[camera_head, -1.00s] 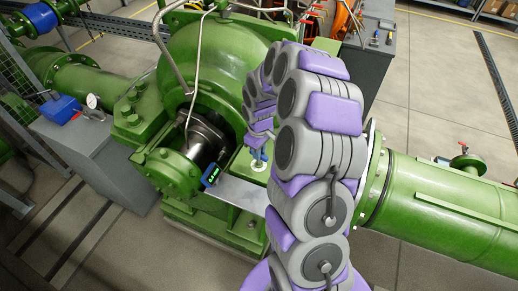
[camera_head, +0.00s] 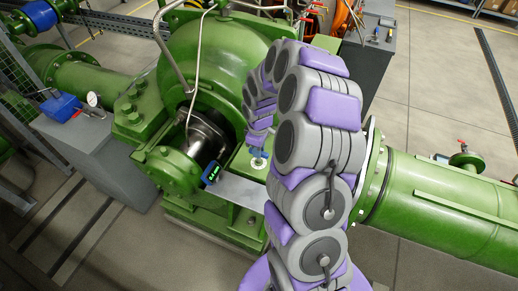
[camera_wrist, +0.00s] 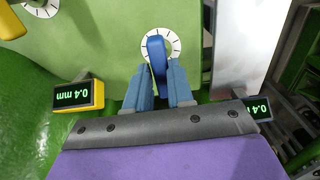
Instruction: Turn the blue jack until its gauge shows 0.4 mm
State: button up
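The blue jack (camera_wrist: 156,52) shows in the wrist view as a blue handle over a round white dial with black marks. It also shows small in the head view (camera_head: 258,154). My gripper (camera_wrist: 160,72) has one finger on each side of the handle, close against it, and appears shut on it. A blue-cased gauge (camera_head: 212,173) stands left of the jack in the head view, its digits too small to read surely. In the wrist view a gauge display (camera_wrist: 257,109) at the right, partly hidden by my gripper, reads 0.4 mm upside down.
A yellow gauge (camera_wrist: 78,95) at the left of the wrist view also reads 0.4 mm upside down. A yellow handle (camera_wrist: 10,20) with its own dial lies at the upper left. The green pump casing (camera_head: 215,60) and a shaft (camera_head: 205,138) stand close by my arm.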

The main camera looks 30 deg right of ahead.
jog(key=o, duration=0.4)
jog(key=shift+w, duration=0.15)
notch_tip(320, 180, up, 17)
dwell(0.5)
jog(key=shift+r, duration=0.1)
jog(key=s+a+f+m+g+b, duration=0.1)
jog(key=s+a+m+b, duration=0.15)
jog(key=s+a, duration=0.6)
jog(key=s+a+m+b, duration=0.1)
jog(key=s+a+b, duration=0.35)
jog(key=s, duration=0.75)
jog(key=s+a+f+m+b, duration=0.1)
jog(key=s+f+m, duration=0.3)
jog(key=s, duration=0.8)
jog(key=shift+a+f+g+b, duration=0.2)
jog(key=shift+f+g+b, duration=0.2)
jog(key=shift+f+b, duration=0.2)
